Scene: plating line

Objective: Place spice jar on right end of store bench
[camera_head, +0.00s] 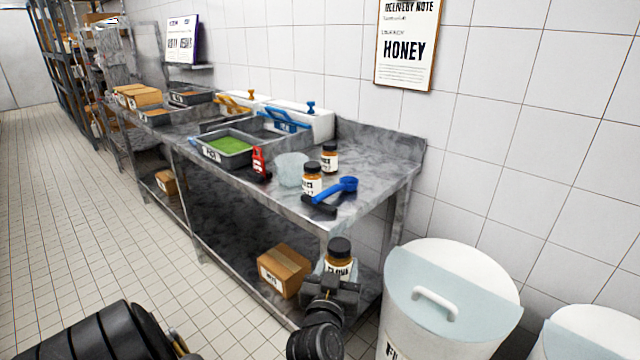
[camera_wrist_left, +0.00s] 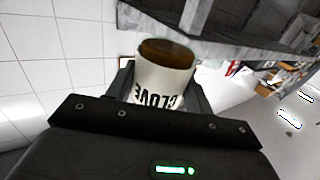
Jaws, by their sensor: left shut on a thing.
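The spice jar (camera_head: 338,262) has a dark lid, brown contents and a white label reading CLOVE. My left gripper (camera_head: 333,287) is shut on it and holds it upright, in front of the near right leg of the grey metal bench (camera_head: 372,188). In the head view the jar appears below the bench top's front edge. The left wrist view shows the jar (camera_wrist_left: 163,82) between the fingers, its label upside down. Two similar jars, one in front (camera_head: 312,180) and one behind (camera_head: 330,158), stand near the bench's right end. My right gripper is not in view.
Bare top remains at the far right. A cardboard box (camera_head: 284,270) sits on the lower shelf. A white lidded bin (camera_head: 440,310) stands right.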

